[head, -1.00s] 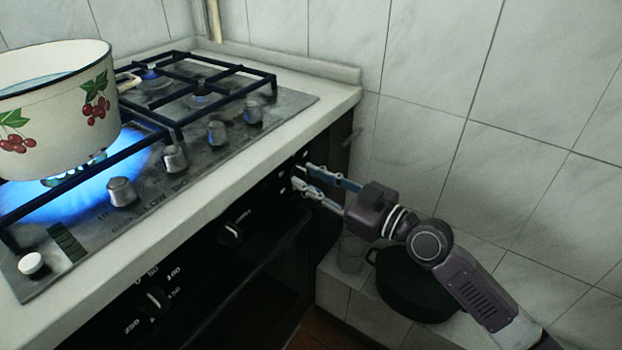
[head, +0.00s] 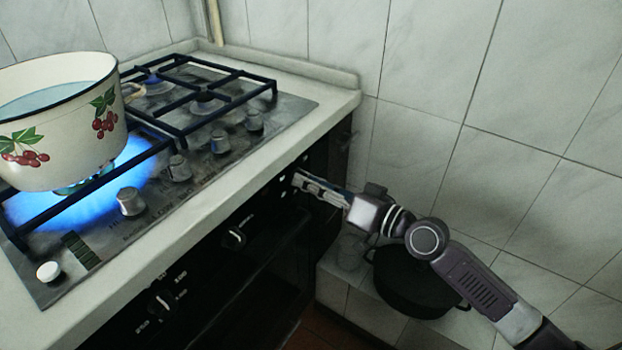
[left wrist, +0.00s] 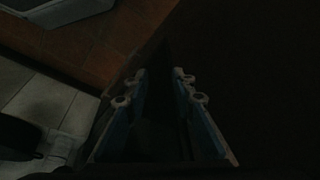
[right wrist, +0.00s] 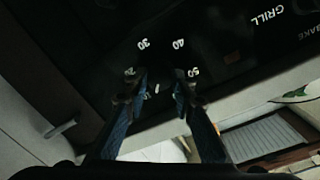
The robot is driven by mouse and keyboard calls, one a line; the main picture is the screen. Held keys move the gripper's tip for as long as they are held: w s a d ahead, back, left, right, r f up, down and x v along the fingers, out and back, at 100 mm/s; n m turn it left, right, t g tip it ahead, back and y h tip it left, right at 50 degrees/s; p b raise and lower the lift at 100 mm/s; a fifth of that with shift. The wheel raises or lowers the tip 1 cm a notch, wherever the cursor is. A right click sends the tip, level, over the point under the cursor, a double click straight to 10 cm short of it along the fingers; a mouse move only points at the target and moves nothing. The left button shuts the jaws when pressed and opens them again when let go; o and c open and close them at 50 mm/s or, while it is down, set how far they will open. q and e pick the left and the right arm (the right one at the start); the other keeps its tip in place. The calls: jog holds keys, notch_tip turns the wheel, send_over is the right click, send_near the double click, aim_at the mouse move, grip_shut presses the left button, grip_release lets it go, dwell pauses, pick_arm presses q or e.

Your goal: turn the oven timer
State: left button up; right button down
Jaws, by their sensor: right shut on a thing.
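The oven timer is a dark knob (right wrist: 157,84) on the black oven front, ringed by white numbers from 20 to 50 in the right wrist view. My right gripper (right wrist: 156,92) is shut on it, with one finger on each side. In the head view my right gripper (head: 298,180) reaches the right end of the oven panel and its fingers cover the timer. My left gripper (left wrist: 159,82) is open and empty in the dark left wrist view, above the floor. It is outside the head view.
A cherry-patterned enamel pot (head: 62,125) of liquid stands over a lit blue flame on the hob. Hob knobs (head: 130,201) line the counter above the oven. Another oven knob (head: 235,238) is left of my right gripper. A dark pot (head: 415,285) sits below my right arm, near the tiled wall.

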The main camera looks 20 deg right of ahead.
pick_arm(q)
jog(key=shift+s+p+x, duration=0.2)
jog(key=shift+p+x, duration=0.05)
jog(key=shift+x, duration=0.7)
jog(key=shift+s+p+x, duration=0.15)
jog(key=shift+p+x, duration=0.05)
jog(key=shift+x, duration=0.7)
pick_arm(e)
jog(key=shift+d+r+m, duration=0.1)
jog(key=shift+m, duration=1.7)
pick_arm(q)
jog(key=shift+f, duration=0.2)
pick_arm(e)
jog(key=c, duration=1.6)
grip_release()
jog(key=v, duration=1.2)
jog(key=shift+w, duration=0.1)
